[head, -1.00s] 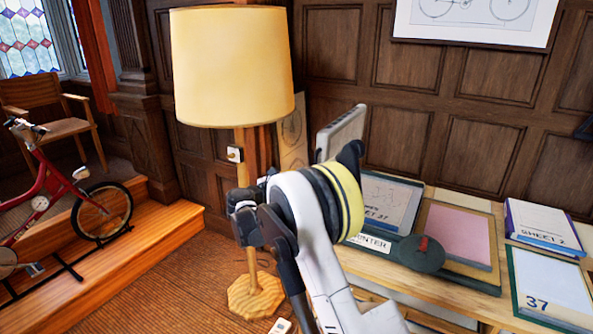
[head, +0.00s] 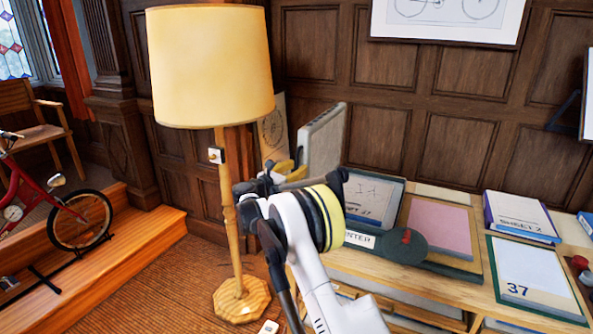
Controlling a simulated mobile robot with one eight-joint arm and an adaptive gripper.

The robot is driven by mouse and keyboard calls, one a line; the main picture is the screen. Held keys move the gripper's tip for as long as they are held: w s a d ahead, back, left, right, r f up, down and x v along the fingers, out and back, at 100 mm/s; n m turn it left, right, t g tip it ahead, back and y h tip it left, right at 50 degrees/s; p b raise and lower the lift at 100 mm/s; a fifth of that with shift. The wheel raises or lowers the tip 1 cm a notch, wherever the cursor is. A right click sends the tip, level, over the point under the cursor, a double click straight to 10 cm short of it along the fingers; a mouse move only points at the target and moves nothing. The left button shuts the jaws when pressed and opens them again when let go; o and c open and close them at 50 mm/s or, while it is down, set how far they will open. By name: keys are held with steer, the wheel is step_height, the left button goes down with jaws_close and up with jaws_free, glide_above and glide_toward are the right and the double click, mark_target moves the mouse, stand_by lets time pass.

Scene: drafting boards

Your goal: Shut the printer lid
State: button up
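The printer lid (head: 323,140) is a grey panel standing raised, nearly upright, at the left end of the wooden table. A white label (head: 359,240) ending in "NTER" shows on a dark green front edge below it. Most of the printer's body is hidden behind my arm. My gripper (head: 268,184) is in front and to the left of the lid's lower part. Its fingers are small, dark and partly hidden, so its opening and any contact with the lid are unclear. A small yellow shape (head: 283,168) shows beside the lid; I cannot tell what it is.
A floor lamp (head: 211,70) stands close on the left of my gripper. A framed sheet (head: 372,200), a pink sheet (head: 438,228), a purple-edged stack (head: 520,217) and a board marked 37 (head: 533,280) lie on the table. A red bicycle (head: 80,221) stands far left.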

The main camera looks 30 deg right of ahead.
steer(key=shift+c, duration=0.5)
jaws_close()
steer(key=shift+d, duration=0.1)
